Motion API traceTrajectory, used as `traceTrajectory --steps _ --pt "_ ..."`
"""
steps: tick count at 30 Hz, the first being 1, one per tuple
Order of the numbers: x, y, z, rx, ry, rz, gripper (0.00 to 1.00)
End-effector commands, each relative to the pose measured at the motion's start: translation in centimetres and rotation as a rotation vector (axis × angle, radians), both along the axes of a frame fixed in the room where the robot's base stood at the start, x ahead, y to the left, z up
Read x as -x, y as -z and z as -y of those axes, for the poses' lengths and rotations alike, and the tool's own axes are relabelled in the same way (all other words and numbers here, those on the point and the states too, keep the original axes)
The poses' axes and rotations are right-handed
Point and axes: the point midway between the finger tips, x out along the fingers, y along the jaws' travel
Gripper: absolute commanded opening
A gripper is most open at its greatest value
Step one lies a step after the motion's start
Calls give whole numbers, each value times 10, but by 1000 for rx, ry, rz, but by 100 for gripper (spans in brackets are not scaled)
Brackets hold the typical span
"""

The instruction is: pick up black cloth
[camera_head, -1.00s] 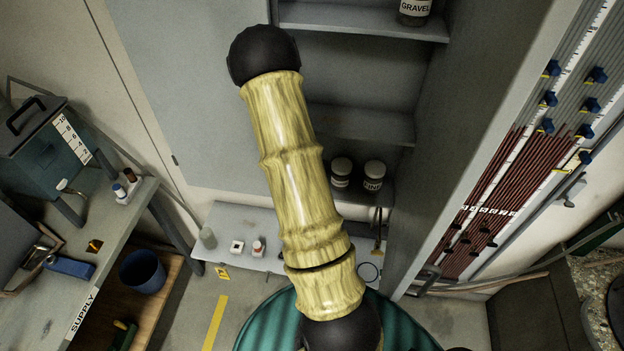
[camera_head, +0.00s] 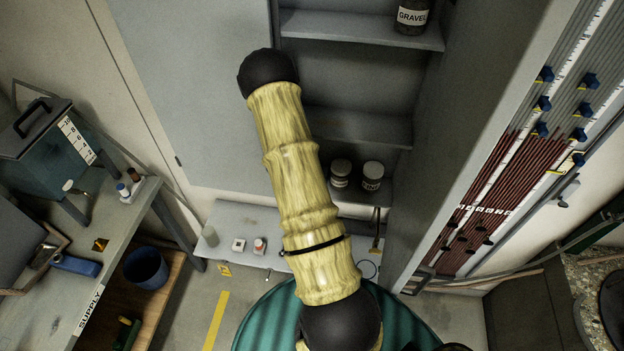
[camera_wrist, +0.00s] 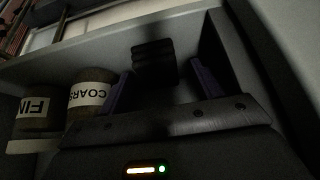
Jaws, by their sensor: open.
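In the wrist view, a black, folded-looking thing (camera_wrist: 154,60), which seems to be the black cloth, sits on a grey shelf inside the cabinet. It looks ribbed or layered, and the light on it is dim. My gripper (camera_wrist: 161,70) is open, with one dark blue finger on each side of the black thing in the picture. I cannot tell how far the fingertips are from it. In the head view my own arm crosses the cabinet, and neither the gripper nor the cloth can be made out.
A GRAVEL jar (camera_head: 412,16) stands on a higher shelf.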

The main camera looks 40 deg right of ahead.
Motion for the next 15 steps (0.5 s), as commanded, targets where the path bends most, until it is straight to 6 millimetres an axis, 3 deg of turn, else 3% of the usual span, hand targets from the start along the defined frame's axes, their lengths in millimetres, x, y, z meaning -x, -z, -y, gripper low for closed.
traceTrajectory --steps 6,13,15 --pt "0 0 0 0 0 0 65" --pt "0 0 0 0 0 0 22" --pt "0 0 0 0 0 0 18"
